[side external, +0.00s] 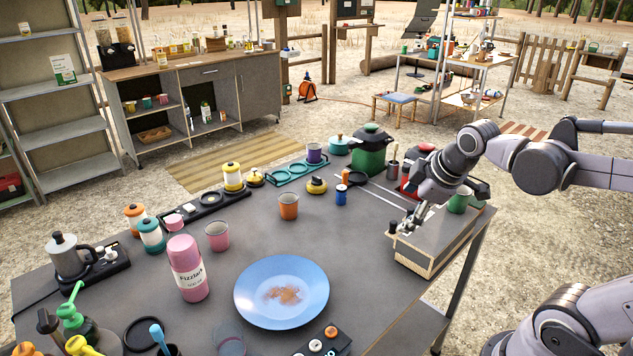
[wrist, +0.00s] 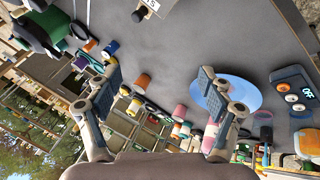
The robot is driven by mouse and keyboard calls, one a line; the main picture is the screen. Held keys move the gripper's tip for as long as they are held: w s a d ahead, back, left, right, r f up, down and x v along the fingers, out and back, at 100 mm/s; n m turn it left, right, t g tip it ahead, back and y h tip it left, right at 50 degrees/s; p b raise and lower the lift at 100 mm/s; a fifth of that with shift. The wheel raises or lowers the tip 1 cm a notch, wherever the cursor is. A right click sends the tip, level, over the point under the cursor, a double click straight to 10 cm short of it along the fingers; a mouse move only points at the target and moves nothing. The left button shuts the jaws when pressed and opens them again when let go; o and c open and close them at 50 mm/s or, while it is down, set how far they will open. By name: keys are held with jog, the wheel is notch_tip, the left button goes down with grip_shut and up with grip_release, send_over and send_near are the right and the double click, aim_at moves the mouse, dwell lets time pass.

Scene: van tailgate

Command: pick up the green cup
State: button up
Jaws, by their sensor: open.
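A green cup (side external: 459,202) stands at the right end of the table, partly hidden behind my arm. I cannot pick it out in the wrist view. My gripper (side external: 410,218) points down and left, over the near side of a wooden box (side external: 425,258), left of the green cup and apart from it. In the wrist view, my gripper (wrist: 160,84) has its two fingers spread wide with nothing held between them.
A large green canister (side external: 369,155) and a red container stand behind my gripper. An orange cup (side external: 289,206), blue jar (side external: 341,195), blue plate (side external: 281,292) and pink bottle (side external: 187,268) are to the left. The grey tabletop (side external: 352,250) right of the plate is clear.

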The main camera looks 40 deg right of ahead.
jog(key=d+r+n+g+h, duration=0.1)
jog(key=d+r+n+g, duration=0.1)
jog(key=d+n, duration=0.65)
jog(key=n+g+h, duration=0.1)
jog(key=n+g, duration=0.1)
jog(key=n, duration=0.5)
send_over(459, 199)
jog(key=s+a, duration=0.1)
jog(key=shift+x, duration=5.4)
jog(key=shift+w, duration=0.15)
jog(key=c, duration=1.3)
